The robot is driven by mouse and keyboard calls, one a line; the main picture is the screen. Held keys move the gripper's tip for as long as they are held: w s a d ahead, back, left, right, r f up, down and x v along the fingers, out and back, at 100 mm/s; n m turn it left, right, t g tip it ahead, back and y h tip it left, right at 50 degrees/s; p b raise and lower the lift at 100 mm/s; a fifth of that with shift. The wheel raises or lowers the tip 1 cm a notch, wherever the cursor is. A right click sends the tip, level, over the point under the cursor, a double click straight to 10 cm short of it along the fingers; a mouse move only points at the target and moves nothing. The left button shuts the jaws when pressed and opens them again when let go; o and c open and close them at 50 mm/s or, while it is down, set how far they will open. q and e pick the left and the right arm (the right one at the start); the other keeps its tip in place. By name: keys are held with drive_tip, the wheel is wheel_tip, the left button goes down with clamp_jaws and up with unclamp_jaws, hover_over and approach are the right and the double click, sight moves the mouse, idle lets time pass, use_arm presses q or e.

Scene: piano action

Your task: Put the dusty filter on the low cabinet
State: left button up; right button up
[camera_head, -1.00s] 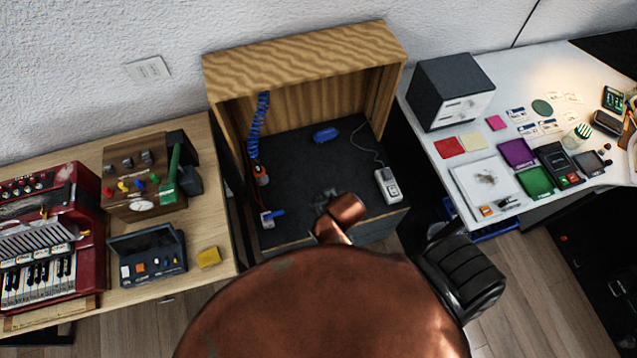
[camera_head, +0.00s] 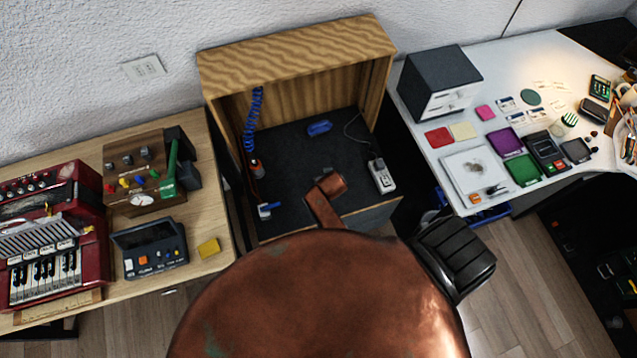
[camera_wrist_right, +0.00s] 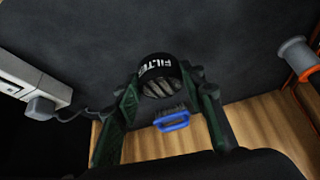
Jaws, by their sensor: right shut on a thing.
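The filter (camera_wrist_right: 158,78) is a short round piece with a black rim, white lettering and a pale pleated inside. It shows in the right wrist view between the green fingers of my right gripper (camera_wrist_right: 160,92), which is shut on it. Behind it is the dark floor (camera_head: 285,150) of a wooden booth. In the head view my copper arm hides most of this gripper, and I cannot make out the filter there. My left gripper is in neither view. I cannot tell which piece of furniture is the low cabinet.
The open-fronted wooden booth (camera_head: 300,55) holds a blue brush (camera_head: 319,127), a white power block (camera_head: 381,175) and a coiled blue hose (camera_head: 252,120). A wooden table with a red accordion (camera_head: 48,235) stands left. A white desk (camera_head: 425,140) with trays and a grey box (camera_head: 438,82) stands right.

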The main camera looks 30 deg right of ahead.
drive_tip(key=w+f, duration=0.1)
drive_tip(key=f, duration=0.1)
drive_tip(key=w+a+f+b, duration=0.1)
drive_tip(key=w, duration=0.1)
drive_tip(key=shift+f, duration=0.35)
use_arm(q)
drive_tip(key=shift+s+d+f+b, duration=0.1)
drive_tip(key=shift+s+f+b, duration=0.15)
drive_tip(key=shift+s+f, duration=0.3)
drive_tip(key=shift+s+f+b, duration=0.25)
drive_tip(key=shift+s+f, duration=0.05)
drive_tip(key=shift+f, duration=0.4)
use_arm(e)
drive_tip(key=shift+f, duration=1.4)
drive_tip(key=shift+f, duration=0.2)
drive_tip(key=o, duration=1.1)
drive_tip(key=shift+r, duration=0.1)
